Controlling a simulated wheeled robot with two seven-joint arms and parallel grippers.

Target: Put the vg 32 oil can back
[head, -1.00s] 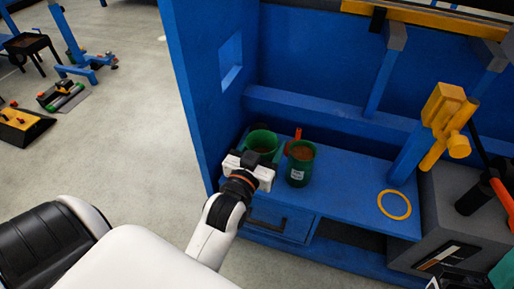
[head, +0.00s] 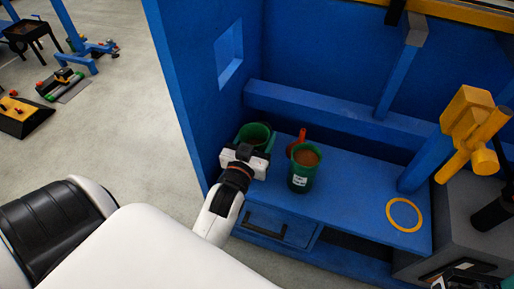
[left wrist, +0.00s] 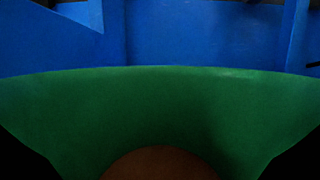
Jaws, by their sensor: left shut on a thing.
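My left gripper (head: 251,151) is shut on a green can (head: 253,134) at the left end of the blue shelf. In the left wrist view the green can (left wrist: 160,100) fills the lower part, with a brown round patch inside it. Its label is not visible. Whether its bottom touches the shelf is hidden. Another green can (head: 302,176) with brown contents and a white label stands upright to its right; the label is too small to read. A yellow ring (head: 404,213) lies flat on the shelf further right.
The blue shelf (head: 350,190) is clear between the labelled can and the ring. An orange-red object (head: 298,142) stands behind that can. A blue side wall (head: 190,80) is close on the left. A yellow clamp-like fixture (head: 468,130) rises at right beside a grey block.

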